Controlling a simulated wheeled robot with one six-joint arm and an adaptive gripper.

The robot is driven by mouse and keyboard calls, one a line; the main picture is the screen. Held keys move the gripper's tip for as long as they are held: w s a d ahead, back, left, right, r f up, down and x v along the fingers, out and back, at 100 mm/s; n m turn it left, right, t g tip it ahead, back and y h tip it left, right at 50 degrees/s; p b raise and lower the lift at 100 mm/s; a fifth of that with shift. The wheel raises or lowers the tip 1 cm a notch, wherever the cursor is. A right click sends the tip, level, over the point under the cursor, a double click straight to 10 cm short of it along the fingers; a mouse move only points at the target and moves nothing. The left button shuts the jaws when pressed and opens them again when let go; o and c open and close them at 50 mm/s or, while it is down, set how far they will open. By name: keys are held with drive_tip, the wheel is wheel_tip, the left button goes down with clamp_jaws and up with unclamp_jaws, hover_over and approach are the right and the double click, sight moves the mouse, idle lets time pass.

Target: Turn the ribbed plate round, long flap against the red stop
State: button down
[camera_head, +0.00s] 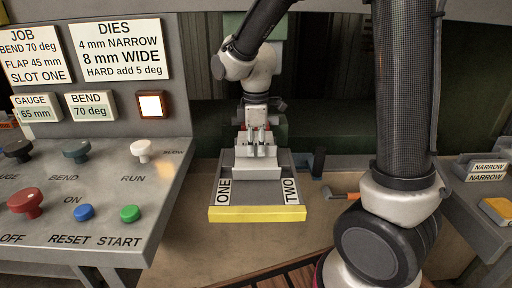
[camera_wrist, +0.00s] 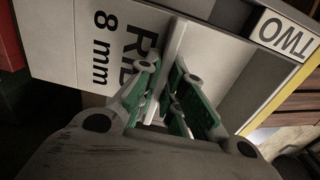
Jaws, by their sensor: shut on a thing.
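The ribbed plate (camera_wrist: 65,35) is light grey with lettering that reads "8 mm" and a partly covered "RIB". A thin raised rib runs across it. My gripper (camera_wrist: 168,78) has green-padded fingers shut on this rib. In the head view my gripper (camera_head: 258,146) points down at the grey plate (camera_head: 257,173), which is in or just over the bed marked ONE and TWO (camera_head: 222,190). I cannot tell whether the plate touches the bed. Small red patches show behind my gripper in the head view, mostly hidden; I cannot tell if they are the red stop.
A yellow bar (camera_head: 257,214) edges the bed's front. A control panel (camera_head: 160,180) with knobs and buttons stands left. A sign (camera_head: 121,50) lists 8 mm WIDE. A grey stand (camera_head: 487,172) labelled NARROW is far right.

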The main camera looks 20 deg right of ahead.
drive_tip(key=shift+w+d, duration=0.15)
drive_tip(key=shift+w, duration=0.45)
idle(0.3)
drive_tip(key=c, duration=1.5)
unclamp_jaws()
drive_tip(key=shift+o, duration=0.4)
drive_tip(key=shift+f, duration=0.1)
drive_tip(key=o, duration=0.4)
drive_tip(key=shift+o, duration=0.2)
drive_tip(key=shift+r, duration=2.55)
